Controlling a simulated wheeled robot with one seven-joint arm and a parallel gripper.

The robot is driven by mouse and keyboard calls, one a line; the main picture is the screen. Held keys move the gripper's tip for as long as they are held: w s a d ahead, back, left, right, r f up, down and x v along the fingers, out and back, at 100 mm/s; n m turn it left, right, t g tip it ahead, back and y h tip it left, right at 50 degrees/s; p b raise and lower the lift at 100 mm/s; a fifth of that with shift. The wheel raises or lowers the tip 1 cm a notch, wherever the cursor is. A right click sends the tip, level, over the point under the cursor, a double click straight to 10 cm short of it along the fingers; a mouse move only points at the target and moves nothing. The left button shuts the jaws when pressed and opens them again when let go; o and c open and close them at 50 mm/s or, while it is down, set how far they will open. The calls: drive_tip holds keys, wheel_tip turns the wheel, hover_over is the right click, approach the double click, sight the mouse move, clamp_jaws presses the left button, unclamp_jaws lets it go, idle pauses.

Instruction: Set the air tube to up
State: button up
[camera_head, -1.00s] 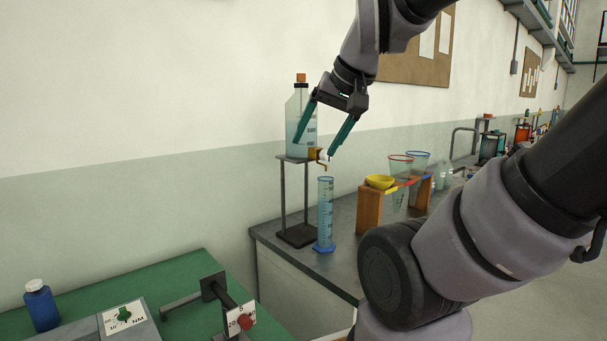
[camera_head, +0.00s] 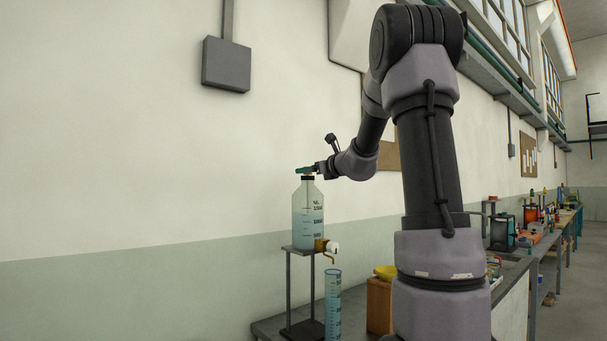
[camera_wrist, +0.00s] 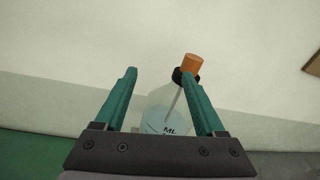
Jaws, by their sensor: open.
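A clear bottle (camera_head: 307,222) with pale blue liquid and a printed scale stands upright on a metal stand. Its black neck collar (camera_head: 308,178) shows in the head view. A thin tube (camera_wrist: 174,103) runs down inside the bottle in the wrist view, below a black collar and an orange cap (camera_wrist: 192,62). My gripper (camera_head: 301,170) is level with the bottle top in the head view and hides the cap there. In the wrist view my gripper (camera_wrist: 160,73) is open, with the cap by the right fingertip, not centred between the fingers. I cannot tell whether they touch.
A brass tap with a white knob (camera_head: 332,247) sits low on the bottle, above a blue measuring cylinder (camera_head: 333,305). A yellow bowl (camera_head: 386,271) rests on a wooden rack (camera_head: 379,305) to the right. The wall (camera_head: 130,130) is behind; space left of the bottle is clear.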

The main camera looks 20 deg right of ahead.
drive_tip(key=w+d+m, duration=0.1)
drive_tip(key=w, duration=0.3)
drive_tip(key=w+m+h, duration=0.1)
drive_tip(key=w, duration=0.4)
drive_tip(key=w+d+m+t, duration=0.1)
drive_tip(key=w, duration=0.3)
drive_tip(key=shift+w+d+f+h, duration=0.15)
drive_tip(key=shift+w+d+h, duration=0.15)
drive_tip(key=shift+h, duration=0.1)
clamp_jaws()
idle(0.8)
